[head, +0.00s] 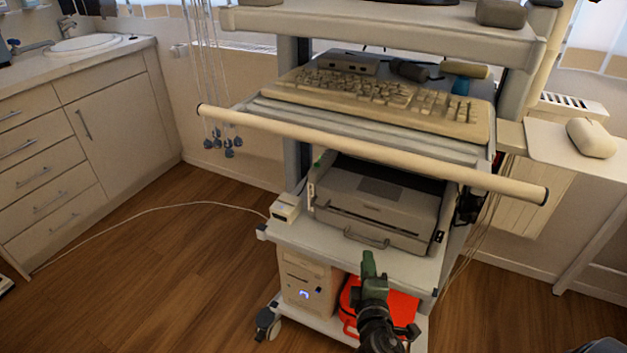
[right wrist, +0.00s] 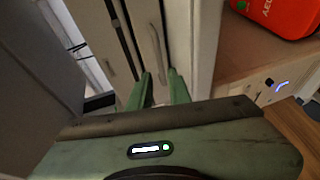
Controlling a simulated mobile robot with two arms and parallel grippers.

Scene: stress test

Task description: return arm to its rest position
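My right gripper (head: 368,262) shows at the bottom centre of the head view, green with a dark wrist below it. It is in front of the lower part of a wheeled equipment cart. In the right wrist view its two green fingertips (right wrist: 162,88) stand apart with a gap between them, and nothing is seen held. Whether the fingers touch the cart cannot be told. My left gripper is not in view.
The cart carries a keyboard (head: 385,92), a printer (head: 375,200), a computer box (head: 303,280) and a red case (head: 398,305), partly hidden by my right arm. A long pale bar (head: 370,150) spans its front. Drawers (head: 45,180) stand left. Wooden floor (head: 170,270) between is mostly clear, with a cable across.

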